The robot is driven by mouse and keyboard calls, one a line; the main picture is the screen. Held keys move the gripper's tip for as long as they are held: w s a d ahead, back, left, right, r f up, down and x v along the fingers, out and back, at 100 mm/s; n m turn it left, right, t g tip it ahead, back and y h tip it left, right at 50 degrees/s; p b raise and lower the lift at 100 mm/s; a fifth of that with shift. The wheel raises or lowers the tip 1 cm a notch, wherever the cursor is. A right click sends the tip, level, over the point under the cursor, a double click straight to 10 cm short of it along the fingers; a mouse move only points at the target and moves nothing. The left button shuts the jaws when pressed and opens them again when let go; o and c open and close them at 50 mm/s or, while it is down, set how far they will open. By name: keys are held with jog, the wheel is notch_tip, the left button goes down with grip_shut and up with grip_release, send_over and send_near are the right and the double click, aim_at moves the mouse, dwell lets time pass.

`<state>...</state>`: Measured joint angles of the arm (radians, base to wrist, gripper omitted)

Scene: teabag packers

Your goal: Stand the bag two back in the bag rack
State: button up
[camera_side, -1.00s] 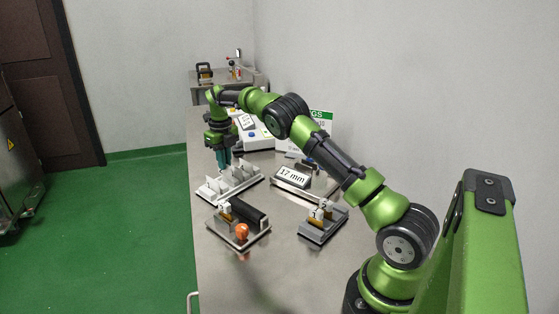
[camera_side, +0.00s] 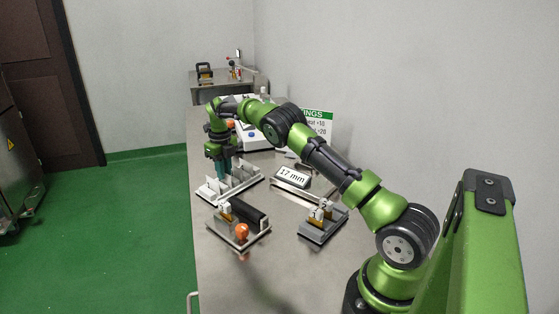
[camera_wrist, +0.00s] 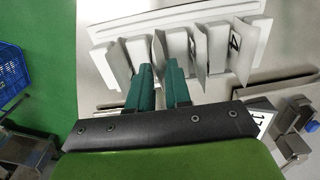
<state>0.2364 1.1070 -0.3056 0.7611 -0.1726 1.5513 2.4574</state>
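The white bag rack (camera_side: 243,186) stands on the steel table, with several upright dividers. In the wrist view the rack (camera_wrist: 92,32) holds pale upright pieces, and one bag (camera_wrist: 238,45) carries the number 4. My gripper (camera_side: 223,174) points down into the rack. Its teal fingers (camera_wrist: 158,66) are close together on either side of a pale, thin bag (camera_wrist: 159,46), and seem shut on it. No number shows on this bag, so I cannot confirm it is bag two. The lower ends of the bag and fingers are partly hidden.
A grey holder (camera_side: 322,234) with upright tagged pieces stands at the right. A tray with a black roller (camera_side: 248,212) and an orange ball (camera_side: 242,231) stands in front of the rack. A 17 mm display (camera_side: 292,177) is right of the rack.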

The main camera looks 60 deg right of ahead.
jog(key=shift+o, duration=1.2)
jog(key=shift+r, duration=0.1)
jog(key=s+a+r+n+t, duration=0.1)
jog(key=s+r+n, duration=0.15)
jog(key=r, duration=0.55)
jog(key=s+a+r+n, duration=0.1)
jog(key=a+r+n, duration=0.15)
jog(key=r, duration=0.45)
jog(key=s+a+r+n+t, duration=0.15)
jog(key=r+n, duration=0.25)
jog(key=r, duration=0.4)
jog(key=s+a+r+n+t+y, duration=0.2)
jog(key=s+a+r+n+t, duration=0.15)
jog(key=s+a+n, duration=1.2)
jog(key=s+a+f+n, duration=0.1)
jog(key=s+f+n, duration=0.2)
jog(key=s+n, duration=0.2)
jog(key=s+a+f+n+t, duration=0.1)
jog(key=s+a+f+n, duration=0.1)
jog(key=s+n, duration=0.3)
jog(key=shift+s+f, duration=0.85)
jog(key=shift+f, duration=0.05)
